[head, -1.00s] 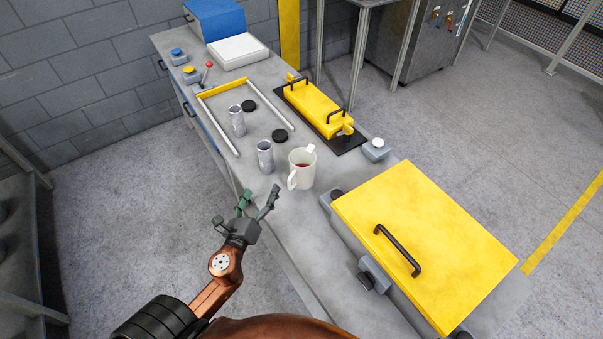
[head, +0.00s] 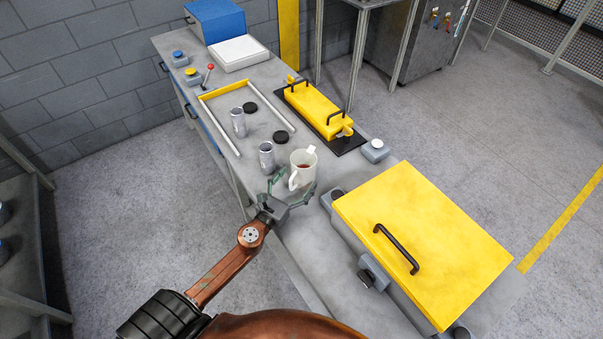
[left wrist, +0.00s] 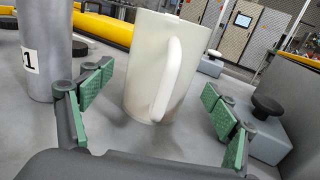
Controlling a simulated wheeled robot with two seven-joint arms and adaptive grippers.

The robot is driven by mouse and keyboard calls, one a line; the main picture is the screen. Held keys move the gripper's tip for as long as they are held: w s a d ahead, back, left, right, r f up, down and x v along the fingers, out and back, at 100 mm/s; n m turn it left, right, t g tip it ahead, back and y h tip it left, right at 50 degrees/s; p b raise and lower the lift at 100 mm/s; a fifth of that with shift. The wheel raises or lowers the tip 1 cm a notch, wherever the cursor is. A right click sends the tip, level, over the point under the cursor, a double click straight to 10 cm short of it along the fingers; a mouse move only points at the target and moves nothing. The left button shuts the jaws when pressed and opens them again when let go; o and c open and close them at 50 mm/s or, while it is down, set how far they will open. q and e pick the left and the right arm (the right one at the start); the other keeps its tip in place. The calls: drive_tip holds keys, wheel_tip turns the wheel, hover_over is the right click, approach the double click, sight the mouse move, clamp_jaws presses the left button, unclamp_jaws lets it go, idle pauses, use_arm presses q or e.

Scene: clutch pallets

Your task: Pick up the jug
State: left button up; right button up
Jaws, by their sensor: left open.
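The jug is a white mug-like vessel (head: 303,168) with dark red contents, standing upright on the grey workbench (head: 310,235). In the left wrist view the jug (left wrist: 150,62) stands between the spread fingers, its handle towards the camera. My left gripper (head: 291,190) is open at the jug's near side, with one finger to each side; its green pads also show in the left wrist view (left wrist: 155,107). The pads look apart from the jug. My right gripper is not in view.
A grey metal cylinder (head: 266,158) stands close left of the jug, and another (head: 238,122) farther back. A box with a yellow lid (head: 420,235) stands to the right. A yellow handled fixture (head: 318,110) lies behind. Small knob blocks (head: 375,151) sit nearby.

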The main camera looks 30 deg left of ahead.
sight(309, 163)
use_arm(q)
drive_tip(key=w, duration=0.3)
drive_tip(key=shift+w+a, duration=0.1)
drive_tip(key=shift+w, duration=0.05)
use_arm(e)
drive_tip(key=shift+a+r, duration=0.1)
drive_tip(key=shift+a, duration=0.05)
use_arm(q)
drive_tip(key=shift+c, duration=0.2)
drive_tip(key=c, duration=1.5)
drive_tip(key=shift+r, duration=0.15)
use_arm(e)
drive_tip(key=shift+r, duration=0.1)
